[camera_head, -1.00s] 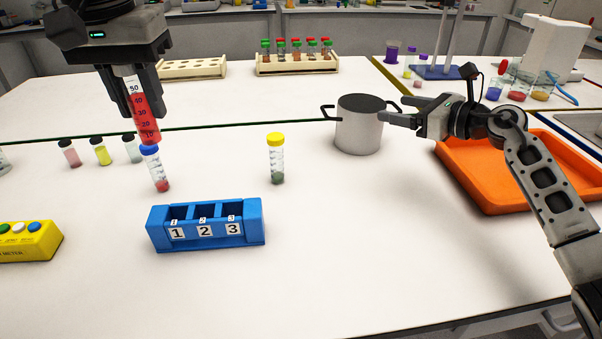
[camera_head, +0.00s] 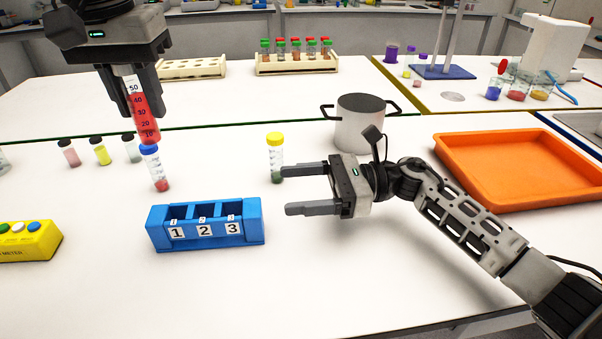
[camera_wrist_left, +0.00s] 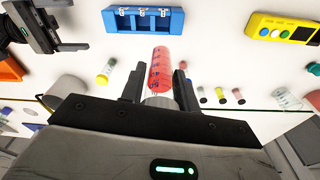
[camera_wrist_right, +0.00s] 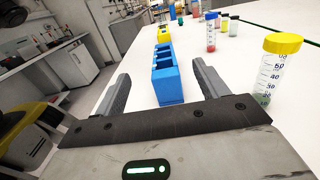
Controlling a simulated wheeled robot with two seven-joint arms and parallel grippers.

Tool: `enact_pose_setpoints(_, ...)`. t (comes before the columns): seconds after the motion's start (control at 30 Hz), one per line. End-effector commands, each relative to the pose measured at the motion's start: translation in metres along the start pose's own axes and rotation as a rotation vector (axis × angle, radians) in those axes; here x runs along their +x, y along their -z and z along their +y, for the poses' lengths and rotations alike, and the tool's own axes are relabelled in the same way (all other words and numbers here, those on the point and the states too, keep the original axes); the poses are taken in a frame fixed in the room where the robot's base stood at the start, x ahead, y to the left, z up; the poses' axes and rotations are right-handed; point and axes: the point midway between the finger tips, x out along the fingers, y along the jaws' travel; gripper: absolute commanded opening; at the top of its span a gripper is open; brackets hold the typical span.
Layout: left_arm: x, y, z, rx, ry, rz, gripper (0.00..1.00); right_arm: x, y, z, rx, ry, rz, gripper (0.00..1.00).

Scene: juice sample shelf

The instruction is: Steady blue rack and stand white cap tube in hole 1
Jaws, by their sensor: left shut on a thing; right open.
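The blue rack (camera_head: 205,226) stands on the white table, with three slots labelled 1, 2 and 3 on its front. My right gripper (camera_head: 298,190) is open and empty, to the right of the rack. In the right wrist view the rack (camera_wrist_right: 166,80) lies ahead between the fingers, not touched.
A blue-capped tube (camera_head: 154,168) stands behind the rack, and a yellow-capped tube (camera_head: 276,158) stands close to my right gripper. A steel pot (camera_head: 359,124), an orange tray (camera_head: 470,195) and a yellow meter (camera_head: 28,241) are farther out. The table front is clear.

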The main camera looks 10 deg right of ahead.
Motion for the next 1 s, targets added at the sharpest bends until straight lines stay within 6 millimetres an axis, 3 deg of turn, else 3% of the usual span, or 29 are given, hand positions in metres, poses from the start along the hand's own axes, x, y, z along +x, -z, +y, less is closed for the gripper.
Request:
enact_pose_setpoints(0.27, 0.000, 0.000, 0.000, 0.000, 0.000, 0.000, 0.08, 0.000, 0.057, 0.000, 0.005, 0.003, 0.001, 0.73)
enact_pose_setpoints(0.4, 0.000, 0.000, 0.000, 0.000, 0.000, 0.000, 0.08, 0.031, 0.053, 0.001, -0.001, -0.003, -0.001, 0.73)
enact_pose_setpoints(0.6, 0.000, 0.000, 0.000, 0.000, 0.000, 0.000, 0.08, 0.060, 0.053, -0.001, 0.001, 0.001, 0.000, 0.73)
enact_pose_setpoints(1.0, 0.000, 0.000, 0.000, 0.000, 0.000, 0.000, 0.08, 0.075, 0.054, -0.001, 0.001, 0.003, 0.003, 0.73)
